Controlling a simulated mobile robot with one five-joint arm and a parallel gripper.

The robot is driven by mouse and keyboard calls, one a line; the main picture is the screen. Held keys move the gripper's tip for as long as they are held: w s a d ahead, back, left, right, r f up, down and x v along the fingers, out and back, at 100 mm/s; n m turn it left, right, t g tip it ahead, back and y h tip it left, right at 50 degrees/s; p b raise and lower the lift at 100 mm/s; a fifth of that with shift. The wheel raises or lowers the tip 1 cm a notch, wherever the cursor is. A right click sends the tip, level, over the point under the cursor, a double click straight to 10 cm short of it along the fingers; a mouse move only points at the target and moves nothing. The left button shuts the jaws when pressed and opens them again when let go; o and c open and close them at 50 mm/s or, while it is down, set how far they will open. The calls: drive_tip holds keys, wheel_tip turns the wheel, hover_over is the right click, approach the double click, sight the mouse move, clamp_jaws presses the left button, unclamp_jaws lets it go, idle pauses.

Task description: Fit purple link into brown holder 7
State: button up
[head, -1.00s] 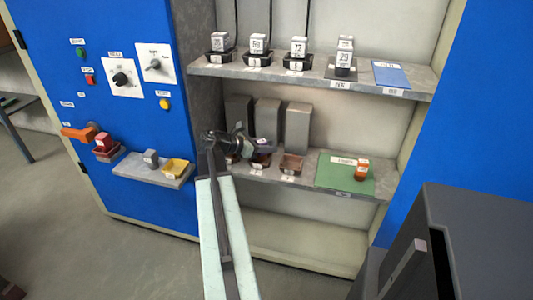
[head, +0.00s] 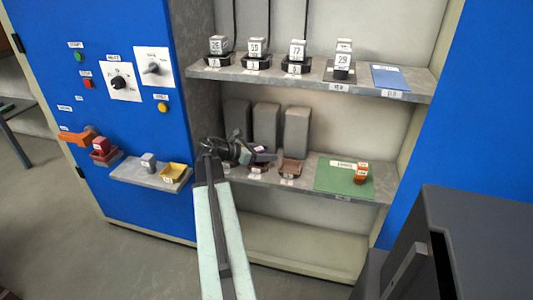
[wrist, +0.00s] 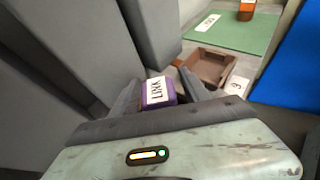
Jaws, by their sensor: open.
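The purple link (wrist: 158,92), with a white label reading LINK, is between the fingers of my gripper (wrist: 160,92) in the wrist view. The jaws are open, one finger on each side of it; contact cannot be told. What lies under the link is hidden. In the head view my gripper (head: 258,156) is at the lower shelf, over its left holders, and mostly hides the link. An empty brown holder (wrist: 208,66) stands just right of the jaws in the wrist view; it also shows in the head view (head: 292,167). Its number tag is hard to read.
Grey upright blocks (head: 297,129) stand close behind the holders. A green mat (head: 335,178) with an orange-brown piece (head: 361,173) lies right on the lower shelf (head: 240,176). The upper shelf (head: 225,72) with several black holders is above. A dark cabinet (head: 480,230) stands front right.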

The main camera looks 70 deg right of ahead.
drive_tip(key=p+v, duration=0.4)
drive_tip(key=v, duration=0.8)
drive_tip(key=shift+r, duration=0.2)
